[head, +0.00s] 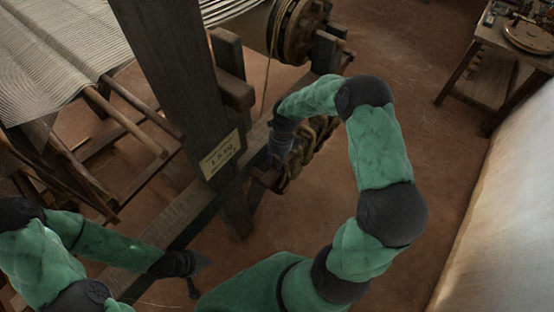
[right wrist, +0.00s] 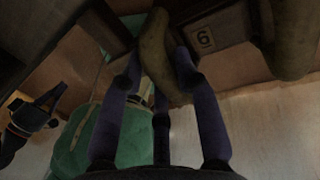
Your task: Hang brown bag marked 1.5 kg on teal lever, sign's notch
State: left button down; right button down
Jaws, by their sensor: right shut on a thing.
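My right gripper (head: 278,150) is beside the dark loom beam, next to a row of brown bundles (head: 314,142). In the right wrist view its fingers (right wrist: 158,74) are shut on a rounded brown bag (right wrist: 154,42); no weight mark on it shows. A pale sign (head: 221,155) reading 1.5 kg is on the loom post, left of this gripper. I cannot make out the teal lever or its notch. My left gripper (head: 197,272) is low at the left, empty, with its fingers apart.
A plate with a figure like 6 or 9 (right wrist: 204,40) is close beside the held bag. Another brown bundle (right wrist: 290,35) is at the right. A thick loom post (head: 172,80) stands at left. A side table (head: 510,40) is far right; floor between is clear.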

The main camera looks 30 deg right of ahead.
jog(key=shift+f, duration=0.15)
dwell(0.6)
jog(key=c, duration=0.8)
grip_release()
jog(key=shift+s+f, duration=0.15)
jog(key=shift+f, duration=0.05)
jog(key=r, duration=0.4)
jog(key=d+r, duration=0.1)
jog(key=r, duration=0.3)
jog(key=w+d+r, duration=0.1)
jog(key=r, duration=0.3)
